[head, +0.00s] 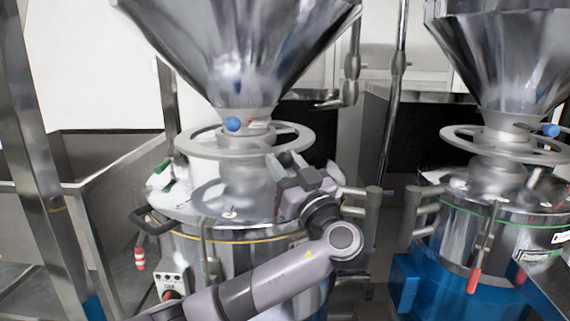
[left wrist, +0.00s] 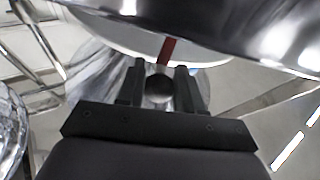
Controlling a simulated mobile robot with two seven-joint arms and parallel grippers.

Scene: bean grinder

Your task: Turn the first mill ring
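The left mill has a flat grey spoked ring (head: 188,148) around its neck, below a steel hopper (head: 240,50). My left gripper (head: 285,161) is just below the front right part of this ring, with its two fingers apart. In the left wrist view the fingers (left wrist: 158,85) also stand apart, with a grey round part showing between or beyond them. A pale curved rim with a red strip (left wrist: 168,50) lies just past the fingertips. Whether the fingers touch the ring cannot be told. My right gripper is not in view.
A second mill with a similar ring (head: 455,136) stands at the right. The left mill's lid (head: 180,207) carries a dark handle (head: 150,220) and grey clamps. Steel pipes (head: 395,90) stand between the mills.

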